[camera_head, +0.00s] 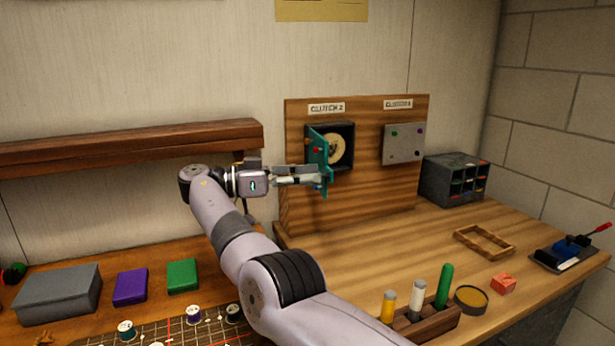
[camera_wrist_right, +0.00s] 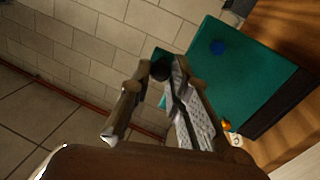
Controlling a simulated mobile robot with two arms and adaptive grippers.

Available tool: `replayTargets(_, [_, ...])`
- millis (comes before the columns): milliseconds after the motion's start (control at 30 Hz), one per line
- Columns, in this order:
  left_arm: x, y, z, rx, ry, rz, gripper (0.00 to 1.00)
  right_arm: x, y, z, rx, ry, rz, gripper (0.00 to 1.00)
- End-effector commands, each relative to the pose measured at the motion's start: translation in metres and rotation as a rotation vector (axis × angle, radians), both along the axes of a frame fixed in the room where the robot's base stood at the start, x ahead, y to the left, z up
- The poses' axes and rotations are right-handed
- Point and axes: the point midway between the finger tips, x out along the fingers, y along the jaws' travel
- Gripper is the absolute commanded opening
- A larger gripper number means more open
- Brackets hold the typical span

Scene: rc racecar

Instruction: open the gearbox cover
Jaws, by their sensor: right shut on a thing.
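The teal gearbox cover (camera_head: 317,146) stands swung out at the left side of a dark box (camera_head: 347,134) under a "CLUTCH 2" label. Inside the open box a pale round part (camera_head: 338,150) shows. My right gripper (camera_head: 320,177) is at the lower part of the cover and is shut on it. In the right wrist view the cover (camera_wrist_right: 235,78) fills the upper right, with a blue dot on it. There my right gripper (camera_wrist_right: 165,88) reaches the cover's edge; the exact contact is partly hidden by the fingers. My left gripper is not in view.
A grey panel (camera_head: 403,145) with coloured dots is on the wooden board (camera_head: 375,190) to the right. A dark organizer (camera_head: 456,180) stands beside the board. The bench before the board is mostly clear.

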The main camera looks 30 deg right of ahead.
Motion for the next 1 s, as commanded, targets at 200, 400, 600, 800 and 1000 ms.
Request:
replayTargets(200, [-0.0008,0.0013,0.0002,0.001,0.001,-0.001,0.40,0.0006,-0.0009,0.0034,-0.005,-0.005,0.002,0.18])
replayTargets(400, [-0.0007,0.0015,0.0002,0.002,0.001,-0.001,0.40,0.0003,-0.0007,0.0021,-0.003,-0.002,0.002,0.32])
replayTargets(600, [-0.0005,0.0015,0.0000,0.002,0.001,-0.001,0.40,0.0002,-0.0004,0.0010,-0.001,-0.001,0.001,0.38])
replayTargets(800, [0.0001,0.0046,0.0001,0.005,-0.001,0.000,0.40,0.0002,-0.0002,0.0005,-0.001,0.000,0.001,0.38])
replayTargets(1000, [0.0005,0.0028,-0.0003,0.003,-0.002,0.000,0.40,0.0002,-0.0009,-0.0001,-0.001,0.000,0.002,0.38])
